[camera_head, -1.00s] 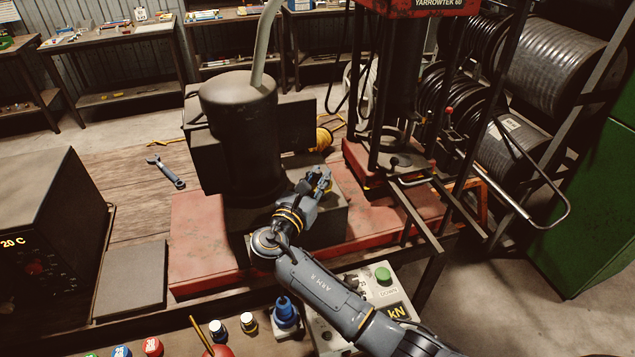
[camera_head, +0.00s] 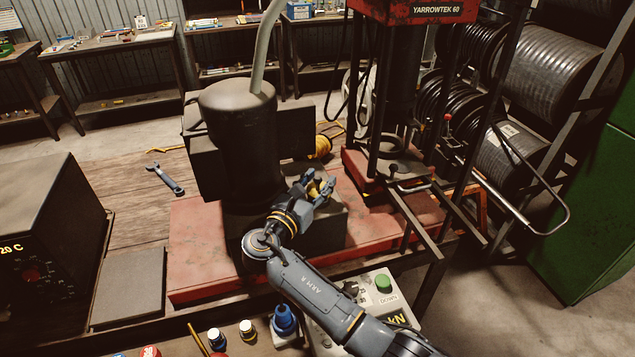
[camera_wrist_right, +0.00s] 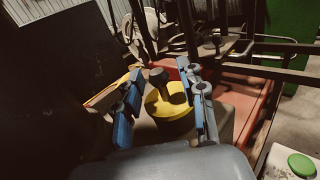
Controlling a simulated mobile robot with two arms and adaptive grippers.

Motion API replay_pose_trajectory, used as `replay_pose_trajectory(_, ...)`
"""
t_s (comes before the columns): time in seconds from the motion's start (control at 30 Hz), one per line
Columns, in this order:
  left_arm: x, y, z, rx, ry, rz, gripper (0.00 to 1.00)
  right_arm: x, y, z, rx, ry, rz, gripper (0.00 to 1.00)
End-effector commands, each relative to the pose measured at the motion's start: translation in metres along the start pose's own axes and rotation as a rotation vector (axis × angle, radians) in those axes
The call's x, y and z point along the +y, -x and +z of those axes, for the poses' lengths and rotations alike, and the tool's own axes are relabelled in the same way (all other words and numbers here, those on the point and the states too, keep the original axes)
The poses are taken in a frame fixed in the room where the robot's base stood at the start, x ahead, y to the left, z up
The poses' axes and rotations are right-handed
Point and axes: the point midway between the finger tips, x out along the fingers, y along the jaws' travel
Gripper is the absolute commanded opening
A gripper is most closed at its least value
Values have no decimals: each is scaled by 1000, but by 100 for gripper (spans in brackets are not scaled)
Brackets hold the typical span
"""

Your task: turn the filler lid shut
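The filler lid is a round yellow cap with a dark knob on top. In the right wrist view the lid (camera_wrist_right: 170,110) sits between the two blue-grey fingers of my right gripper (camera_wrist_right: 163,103). The fingers are spread, with a gap visible on each side of the lid. In the head view my right gripper (camera_head: 318,186) is over the dark tank block behind the control box, and part of the yellow lid (camera_head: 315,190) shows between its fingers. The lid's lower edge is partly hidden by my gripper. My left gripper is not in view.
A tall dark cylinder (camera_head: 238,140) stands close left of my right gripper. The red press (camera_head: 383,165) with metal bars stands to the right. A wrench (camera_head: 165,178) lies on the bench.

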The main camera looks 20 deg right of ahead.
Motion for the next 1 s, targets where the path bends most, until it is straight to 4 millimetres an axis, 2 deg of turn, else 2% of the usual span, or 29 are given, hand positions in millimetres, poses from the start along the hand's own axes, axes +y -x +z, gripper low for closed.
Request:
replay_pose_trajectory(0.13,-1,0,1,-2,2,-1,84,0,1,-2,2,2,0,41)
replay_pose_trajectory(0.23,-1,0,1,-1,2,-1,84,0,10,-2,4,2,0,41)
replay_pose_trajectory(0.6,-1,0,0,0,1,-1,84,1,67,-1,3,0,2,41)
replay_pose_trajectory(0.77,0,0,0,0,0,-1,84,0,76,0,0,1,0,41)
replay_pose_trajectory(1.0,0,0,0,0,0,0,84,0,76,0,0,1,0,41)
